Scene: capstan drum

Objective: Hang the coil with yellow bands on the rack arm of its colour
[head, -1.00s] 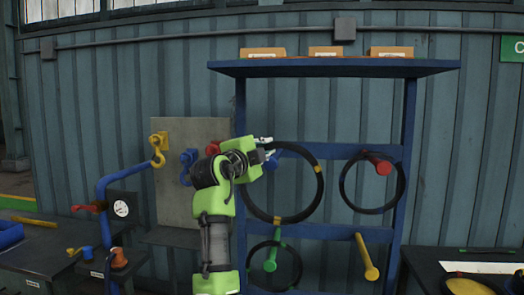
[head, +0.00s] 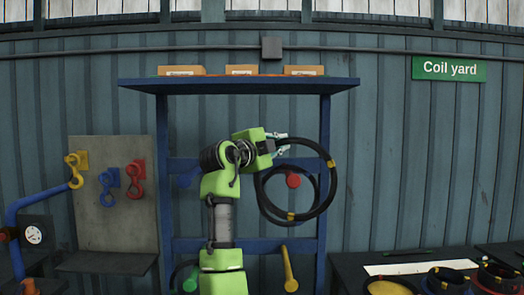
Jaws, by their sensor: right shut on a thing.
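The black coil with yellow bands (head: 331,164) hangs from my right gripper (head: 281,142), which is shut on its upper left part. The coil is in front of the blue rack (head: 323,115), overlapping the red rack arm (head: 293,181) in the head view. The yellow rack arm (head: 290,270) sticks out lower down, below the held coil, and looks empty. Another black coil shows behind the held one, around the red arm. The blue rack arm (head: 187,179) is partly hidden by my right arm. The green rack arm (head: 190,281) is low at the left, with a coil around it. My left gripper is not in view.
Boxes (head: 241,70) stand on the rack's top shelf. A panel (head: 113,210) with coloured hooks is at the left, beside a blue pipe (head: 40,202). A dark table (head: 350,270) at the right bears several coils and a yellow disc (head: 390,287).

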